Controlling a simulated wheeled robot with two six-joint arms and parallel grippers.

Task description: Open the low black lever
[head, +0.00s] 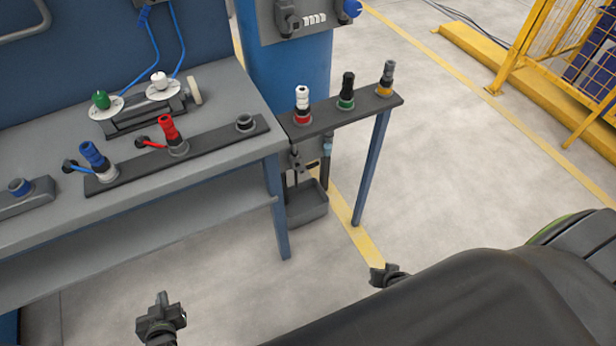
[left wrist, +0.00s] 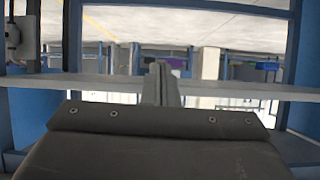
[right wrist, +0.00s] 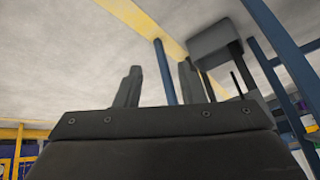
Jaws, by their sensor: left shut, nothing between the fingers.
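No clearly identifiable low black lever shows; small dark fittings (head: 294,167) under the narrow shelf on the blue column are too small to make out. A black knob-like fitting (head: 288,18) sits on the grey panel higher up the column. My left gripper (head: 162,308) is low in front of the bench, away from all fittings. Its fingers are together and empty in the left wrist view (left wrist: 160,82). My right gripper (head: 385,273) is over the floor in front of the shelf. Its fingers stand apart with nothing between them in the right wrist view (right wrist: 158,88).
The bench (head: 225,95) holds blue (head: 94,155) and red (head: 171,130) pipe pieces. The narrow shelf (head: 340,112) carries several more pieces. A blue leg (head: 371,168) and a grey bin (head: 306,205) stand below it. Yellow fencing (head: 540,50) is at the right; floor between is clear.

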